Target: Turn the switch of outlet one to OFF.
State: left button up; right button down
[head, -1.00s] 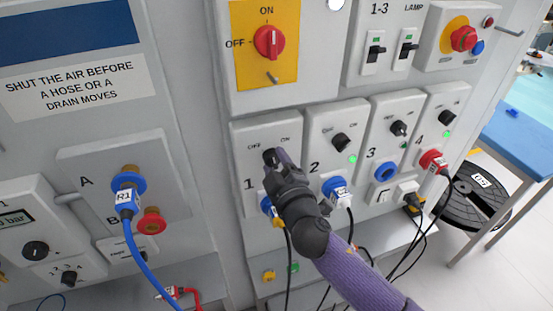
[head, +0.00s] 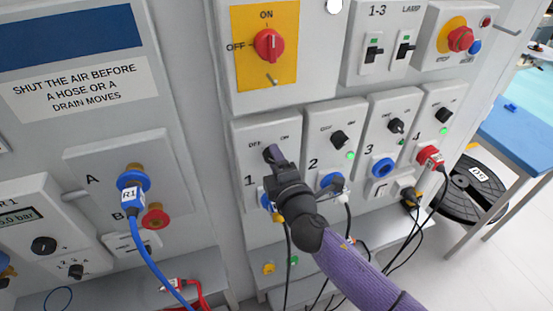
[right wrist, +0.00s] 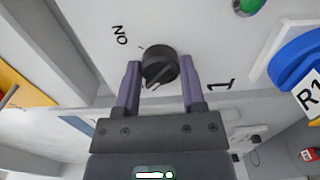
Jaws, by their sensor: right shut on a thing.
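Outlet one is the leftmost outlet plate (head: 250,137), marked OFF, ON and 1. Its black switch knob (right wrist: 158,64) sits between the two fingertips of my right gripper (right wrist: 160,78), which is shut on it. The ON mark (right wrist: 120,34) lies to the upper left of the knob in the right wrist view; the OFF mark is seen only in the head view (head: 254,145). I cannot tell where the knob points. In the head view my right gripper (head: 272,155) hides most of the knob. A green lamp (right wrist: 249,5) shows at the top of the wrist view. My left gripper is not in view.
A blue plug (right wrist: 297,62) tagged R1 is close to the right gripper. Outlets 2 (head: 333,123), 3 and 4 stand to the right, with plugs and hanging cables. The yellow main switch plate (head: 250,72) is above. The air panel (head: 85,160) with a blue hose is at left.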

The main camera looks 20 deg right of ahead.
dwell(0.4)
jog(key=shift+c, duration=0.9)
grip_release()
jog(key=s, duration=1)
jog(key=shift+d+f, duration=0.1)
jog(key=shift+d, duration=0.05)
